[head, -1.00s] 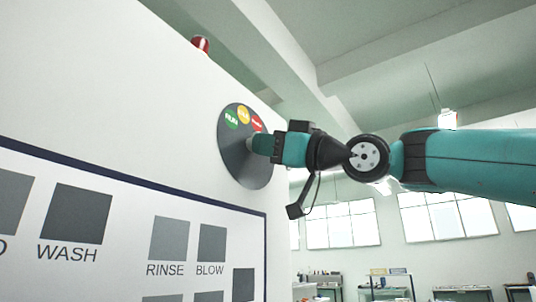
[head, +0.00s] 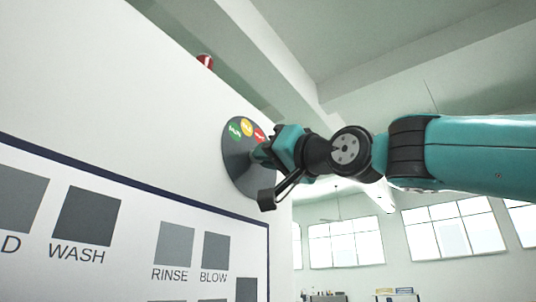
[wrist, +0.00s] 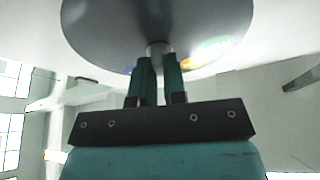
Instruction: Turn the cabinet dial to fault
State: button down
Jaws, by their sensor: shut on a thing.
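The cabinet dial (head: 234,168) is a dark grey disc on the white cabinet wall in the head view. Green, yellow and red labels sit along its upper edge; the green one seems to read RUN, and the red one (head: 259,134) is too small to read. My gripper (head: 259,155) is at the dial's centre. In the wrist view my gripper (wrist: 158,65) is shut on the small pale knob (wrist: 158,48) in front of the disc (wrist: 105,30). The fingers cover much of the knob, so I cannot tell which label it points to.
A white panel with grey squares (head: 87,215) marked WASH, RINSE and BLOW lies below and left of the dial. A red lamp (head: 205,61) stands on the cabinet top. Windows (head: 345,242) and benches are far behind. The space right of the cabinet is open.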

jog(key=shift+d+r, duration=0.2)
jog(key=shift+r, duration=0.2)
jog(key=c, duration=1.3)
grip_release()
jog(key=shift+o, duration=0.6)
jog(key=shift+w+a+f, duration=0.15)
jog(key=shift+a, duration=0.05)
jog(key=shift+f, duration=0.15)
jog(key=b+v, duration=1.1)
jog(key=v, duration=0.6)
jog(key=shift+b, duration=0.3)
jog(key=shift+d, duration=0.15)
